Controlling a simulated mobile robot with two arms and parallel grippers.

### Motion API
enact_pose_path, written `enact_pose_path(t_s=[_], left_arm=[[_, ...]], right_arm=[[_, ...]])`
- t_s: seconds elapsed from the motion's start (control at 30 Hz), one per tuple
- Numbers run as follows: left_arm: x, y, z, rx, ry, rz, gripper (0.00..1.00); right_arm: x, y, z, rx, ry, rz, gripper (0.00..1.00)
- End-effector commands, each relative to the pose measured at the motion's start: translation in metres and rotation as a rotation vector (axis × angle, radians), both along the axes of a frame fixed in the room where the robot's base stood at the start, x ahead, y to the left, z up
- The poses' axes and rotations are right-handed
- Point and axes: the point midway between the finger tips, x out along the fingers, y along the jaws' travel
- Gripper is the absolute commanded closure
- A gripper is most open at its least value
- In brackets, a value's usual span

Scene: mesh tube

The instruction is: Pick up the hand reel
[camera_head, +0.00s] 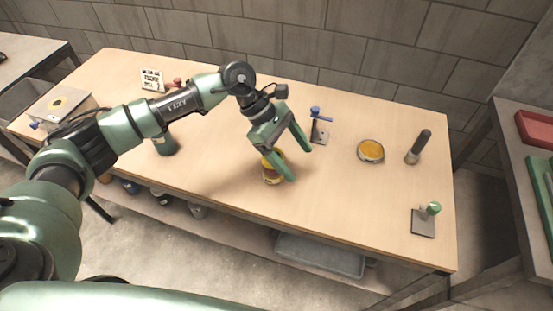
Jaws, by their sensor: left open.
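My left gripper (299,164) is open, with its two green fingers pointing down over the middle of the wooden table. A small yellow and dark red round object (268,177), which looks like the hand reel, stands on the table just left of the nearer finger. That finger partly covers it, and I cannot tell whether they touch. The space between the fingertips looks empty. My right gripper is not in view.
On the table (340,221) stand a blue-topped fixture (319,130), an orange-topped round tin (371,151), a dark cylinder (418,147) and a plate with a green knob (424,222). The front middle of the table is clear. A wall runs behind.

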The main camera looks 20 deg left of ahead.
Motion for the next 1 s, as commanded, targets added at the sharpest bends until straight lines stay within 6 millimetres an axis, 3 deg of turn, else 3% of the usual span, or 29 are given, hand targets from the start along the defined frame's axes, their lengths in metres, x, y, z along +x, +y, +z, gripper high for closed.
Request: enact_pose_path(t_s=[0.03, 0.1, 0.23, 0.37, 0.7, 0.8, 1.0], left_arm=[[0.005, 0.025, -0.005, 0.089, -0.019, -0.033, 0.23], [0.008, 0.053, -0.009, 0.183, -0.026, -0.071, 0.23], [0.009, 0.077, -0.011, 0.266, -0.029, -0.106, 0.23], [0.007, 0.077, -0.020, 0.279, -0.023, -0.112, 0.23], [-0.001, 0.055, -0.056, 0.273, -0.022, -0.111, 0.23], [-0.002, 0.051, -0.071, 0.275, -0.023, -0.110, 0.23], [-0.002, 0.047, -0.080, 0.273, -0.026, -0.109, 0.23]], right_arm=[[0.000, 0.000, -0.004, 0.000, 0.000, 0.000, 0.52], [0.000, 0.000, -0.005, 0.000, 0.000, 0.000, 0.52], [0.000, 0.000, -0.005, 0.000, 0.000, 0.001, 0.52], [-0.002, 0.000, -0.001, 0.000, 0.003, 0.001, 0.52], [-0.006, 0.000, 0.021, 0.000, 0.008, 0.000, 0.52], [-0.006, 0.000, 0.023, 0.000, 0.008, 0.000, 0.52], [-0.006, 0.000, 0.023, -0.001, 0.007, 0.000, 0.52]])
